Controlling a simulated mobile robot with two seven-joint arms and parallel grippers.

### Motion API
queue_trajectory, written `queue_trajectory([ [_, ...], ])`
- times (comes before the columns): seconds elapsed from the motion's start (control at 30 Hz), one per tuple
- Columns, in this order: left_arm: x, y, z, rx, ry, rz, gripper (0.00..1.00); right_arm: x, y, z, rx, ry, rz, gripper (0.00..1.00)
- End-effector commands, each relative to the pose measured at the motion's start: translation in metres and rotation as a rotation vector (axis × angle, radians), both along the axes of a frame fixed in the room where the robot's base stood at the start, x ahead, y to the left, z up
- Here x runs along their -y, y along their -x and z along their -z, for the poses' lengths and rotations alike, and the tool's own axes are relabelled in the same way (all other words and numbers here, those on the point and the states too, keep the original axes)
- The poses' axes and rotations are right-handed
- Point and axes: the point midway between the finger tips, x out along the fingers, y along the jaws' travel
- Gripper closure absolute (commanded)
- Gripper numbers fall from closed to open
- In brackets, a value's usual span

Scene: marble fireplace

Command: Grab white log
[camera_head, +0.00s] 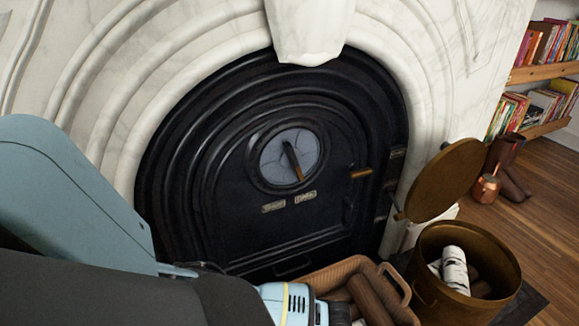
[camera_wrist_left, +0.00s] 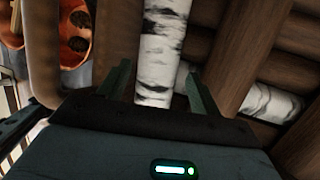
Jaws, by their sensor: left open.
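In the left wrist view, a white birch log (camera_wrist_left: 162,45) with dark marks runs lengthwise between the two fingers of my left gripper (camera_wrist_left: 160,88). The fingers are spread, with a gap visible on the left of the log; I see no grip on it. Another white log (camera_wrist_left: 270,102) lies at the right, partly under brown logs. In the head view, my left gripper (camera_head: 340,313) is at the bottom edge, by the wicker basket (camera_head: 335,273); its fingertips are hidden. A white log (camera_head: 455,268) stands in the brass bucket (camera_head: 495,262). My right gripper is out of view.
Brown logs (camera_head: 368,298) lie in the basket, and more brown logs (camera_wrist_left: 255,45) crowd the wrist view. The bucket's round lid (camera_head: 440,180) stands open. A black fireplace door (camera_head: 290,225) is behind the basket. A copper pot (camera_head: 486,188) stands on the wooden floor.

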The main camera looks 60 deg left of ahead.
Motion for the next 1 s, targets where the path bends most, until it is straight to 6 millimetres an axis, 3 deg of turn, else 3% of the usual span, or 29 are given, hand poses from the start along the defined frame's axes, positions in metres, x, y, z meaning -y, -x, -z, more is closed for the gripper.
queue_trajectory([
  [0.3,-0.017,0.013,0.039,-0.005,-0.001,0.0,0.36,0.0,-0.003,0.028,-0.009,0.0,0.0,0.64],
  [0.6,-0.02,0.015,0.043,-0.004,-0.001,0.0,0.36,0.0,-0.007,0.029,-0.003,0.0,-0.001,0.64],
  [0.9,-0.019,0.015,0.042,-0.005,-0.001,0.0,0.78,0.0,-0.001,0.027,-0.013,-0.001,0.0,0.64],
  [1.0,-0.02,0.014,0.042,-0.004,-0.002,-0.001,0.79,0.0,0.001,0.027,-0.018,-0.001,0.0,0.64],
])
